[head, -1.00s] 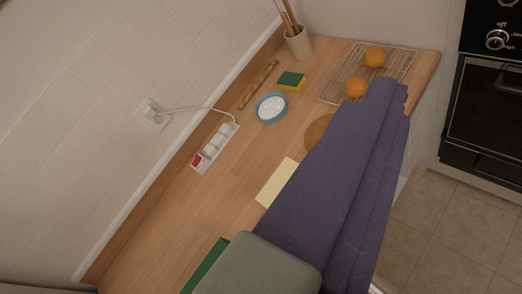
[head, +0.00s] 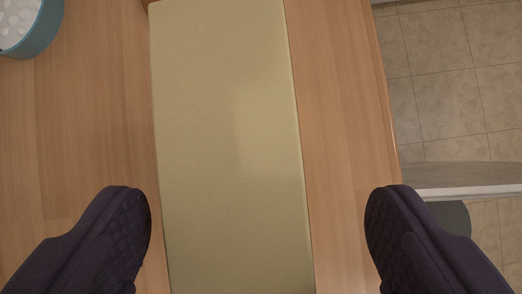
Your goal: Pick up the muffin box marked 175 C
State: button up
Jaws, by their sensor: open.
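A long pale yellow box (head: 232,130) lies on the wooden counter in the head view. It runs from the top edge to the bottom edge of the picture, and no marking can be read on its plain top face. My gripper (head: 258,205) is open, with one dark padded finger on each side of the box. Both fingers appear apart from it, the left one closer to its edge. I cannot tell how high the fingertips are above the counter.
A blue bowl (head: 42,32) with white contents is cut off at the top left. Bare counter (head: 345,130) shows on both sides of the box. The counter ends at the right, with the tiled floor (head: 440,80) below.

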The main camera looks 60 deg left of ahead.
jog(key=x, duration=0.2)
jog(key=b+x, duration=0.1)
jog(key=x, duration=0.1)
jog(key=shift+a+f, duration=0.1)
jog(key=shift+a, duration=0.1)
grip_shut()
